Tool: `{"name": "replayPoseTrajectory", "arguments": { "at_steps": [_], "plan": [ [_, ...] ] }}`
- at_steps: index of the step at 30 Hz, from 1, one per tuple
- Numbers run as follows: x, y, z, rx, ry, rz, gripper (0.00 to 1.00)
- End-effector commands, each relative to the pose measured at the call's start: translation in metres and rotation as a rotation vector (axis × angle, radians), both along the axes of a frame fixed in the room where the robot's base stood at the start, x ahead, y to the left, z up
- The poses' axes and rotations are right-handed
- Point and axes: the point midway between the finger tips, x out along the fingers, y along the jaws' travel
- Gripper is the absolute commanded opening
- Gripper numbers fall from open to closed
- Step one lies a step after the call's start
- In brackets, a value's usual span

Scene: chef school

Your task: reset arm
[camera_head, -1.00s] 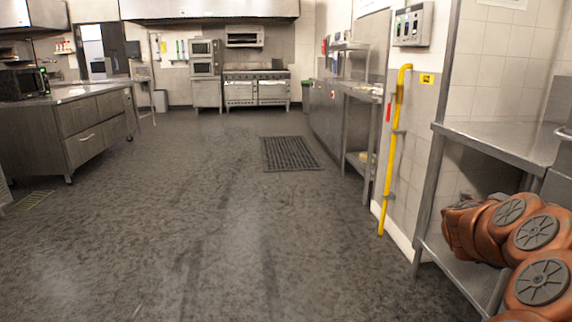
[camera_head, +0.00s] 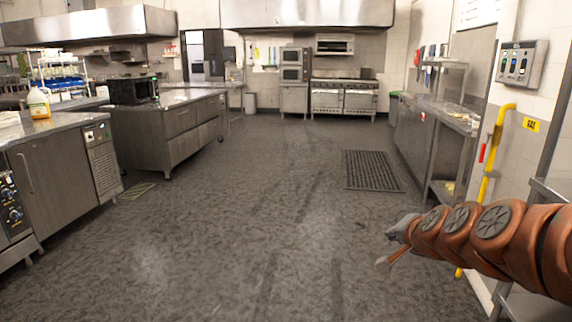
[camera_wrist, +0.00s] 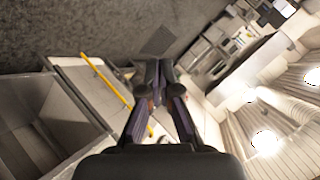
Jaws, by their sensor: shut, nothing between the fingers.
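My arm, orange-brown with grey joint caps, reaches in from the right edge in the head view. My gripper (camera_head: 388,246) is at its far end, above the floor and left of the yellow pipe (camera_head: 494,150). In the wrist view my gripper (camera_wrist: 152,68) shows its two dark fingers together, shut with nothing between them. The wrist view is tilted, with the floor at upper left and ceiling lights at lower right.
A steel side table (camera_head: 550,190) stands at the right, close to my arm. A counter (camera_head: 60,150) stands at the left with a jug (camera_head: 39,103) on it. A dark floor mat (camera_head: 371,170) lies ahead. The middle floor is clear.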

Motion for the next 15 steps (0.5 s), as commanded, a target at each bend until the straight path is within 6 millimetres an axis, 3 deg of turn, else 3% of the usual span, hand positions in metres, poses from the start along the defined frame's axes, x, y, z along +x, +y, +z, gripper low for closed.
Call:
{"name": "replayPoseTrajectory", "arguments": {
  "at_steps": [1,6,10,15],
  "plan": [
    [-0.017,0.024,0.014,-0.033,0.056,0.081,0.0],
    [-0.092,0.084,0.007,-0.143,0.284,0.34,0.0],
    [-0.162,0.108,0.003,-0.225,0.473,0.512,0.0],
    [-0.258,0.111,0.009,-0.327,0.725,0.699,0.0]
  ]
}}
